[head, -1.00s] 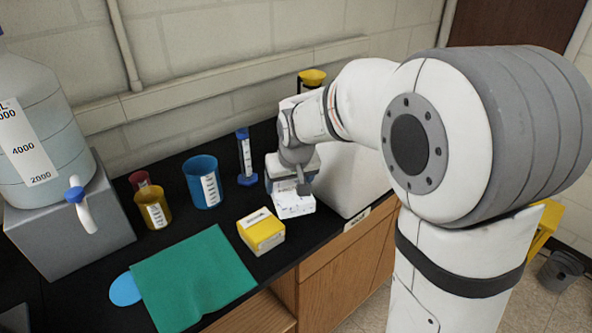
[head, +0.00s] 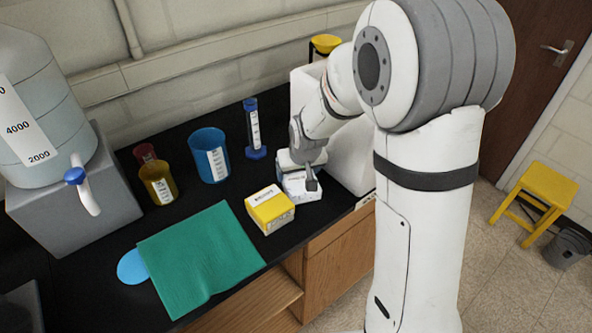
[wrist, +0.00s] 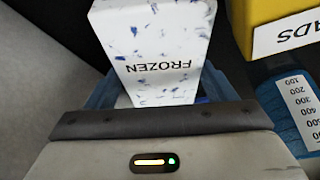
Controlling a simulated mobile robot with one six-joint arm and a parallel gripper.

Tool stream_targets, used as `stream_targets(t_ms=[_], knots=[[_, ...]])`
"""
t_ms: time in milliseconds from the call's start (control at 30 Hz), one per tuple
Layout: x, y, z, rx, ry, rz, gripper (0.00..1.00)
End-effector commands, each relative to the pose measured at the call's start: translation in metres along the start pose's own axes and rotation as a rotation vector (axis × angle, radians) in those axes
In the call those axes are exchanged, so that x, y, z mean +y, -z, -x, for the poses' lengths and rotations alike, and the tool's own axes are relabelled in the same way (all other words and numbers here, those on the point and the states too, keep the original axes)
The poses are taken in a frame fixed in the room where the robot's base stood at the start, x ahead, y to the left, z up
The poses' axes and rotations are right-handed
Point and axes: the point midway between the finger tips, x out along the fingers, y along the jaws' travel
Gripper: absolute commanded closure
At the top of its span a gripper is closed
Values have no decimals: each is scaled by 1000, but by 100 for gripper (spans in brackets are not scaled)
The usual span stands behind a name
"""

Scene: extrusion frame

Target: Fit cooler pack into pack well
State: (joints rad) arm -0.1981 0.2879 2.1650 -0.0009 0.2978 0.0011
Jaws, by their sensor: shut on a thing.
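The cooler pack (head: 301,186) is a white block with blue specks. In the wrist view the pack (wrist: 155,40) shows the word FROZEN and runs out from under my gripper. My gripper (head: 312,182) is shut on it, close above the black bench.
A yellow box (head: 270,210) stands just left of the pack. A blue graduated cylinder (head: 254,130), a blue beaker (head: 209,155) and a yellow beaker (head: 158,184) stand farther back. A green cloth (head: 200,258) covers the bench front. A white housing (head: 349,165) stands close on the right.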

Motion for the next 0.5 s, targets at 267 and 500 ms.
stream_targets(t_ms=[267,500], knots=[[0,0,-2,3,0,1,57],[-1,-2,-5,1,1,1,15]])
